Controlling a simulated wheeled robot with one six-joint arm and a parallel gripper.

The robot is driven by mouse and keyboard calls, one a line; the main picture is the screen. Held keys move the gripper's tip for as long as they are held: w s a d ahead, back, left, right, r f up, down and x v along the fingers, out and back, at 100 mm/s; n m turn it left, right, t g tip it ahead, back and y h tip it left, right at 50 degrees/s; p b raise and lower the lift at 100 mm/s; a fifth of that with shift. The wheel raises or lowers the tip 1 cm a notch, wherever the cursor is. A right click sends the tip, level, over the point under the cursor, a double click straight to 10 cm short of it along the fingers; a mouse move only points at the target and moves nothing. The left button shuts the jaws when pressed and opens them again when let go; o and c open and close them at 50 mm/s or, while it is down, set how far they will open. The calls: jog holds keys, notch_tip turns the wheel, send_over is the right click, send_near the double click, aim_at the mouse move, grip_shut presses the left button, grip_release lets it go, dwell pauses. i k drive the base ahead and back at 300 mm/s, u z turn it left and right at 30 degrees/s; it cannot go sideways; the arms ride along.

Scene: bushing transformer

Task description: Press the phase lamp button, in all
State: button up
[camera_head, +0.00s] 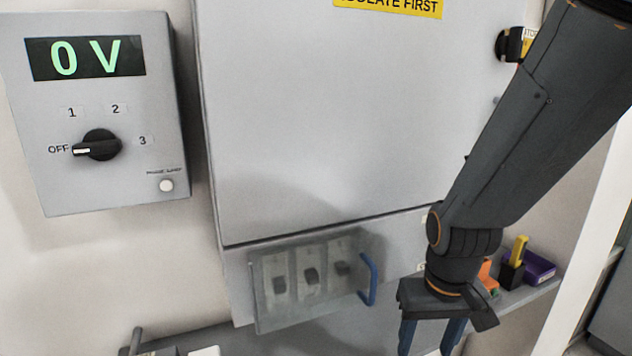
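The phase lamp button (167,185) is a small round pale button at the lower right of a grey control box (110,190) on the left wall. Small print above it appears to read "PHASE LAMP". The box's display (85,58) shows "0 V" in green. Its black rotary knob (97,146) has its white mark towards OFF. My gripper (430,345) hangs at the bottom right, far to the right of the button and lower in the picture. Its two blue fingers are apart, with nothing visible between them. The fingertips are near or beyond the bottom edge.
A large grey cabinet (350,130) stands right of the box. Below its door, a clear cover (258,297) with a blue handle (368,280) shields several switches. A shelf (520,295) at right holds a purple box (540,267) and a black holder (510,275). The space before the button is clear.

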aim_at(167, 184)
jog(key=k, duration=0.5)
jog(key=z, duration=2.2)
jog(key=i, duration=0.4)
jog(key=u, duration=3.8)
jog(key=i, duration=0.5)
jog(key=u, duration=0.05)
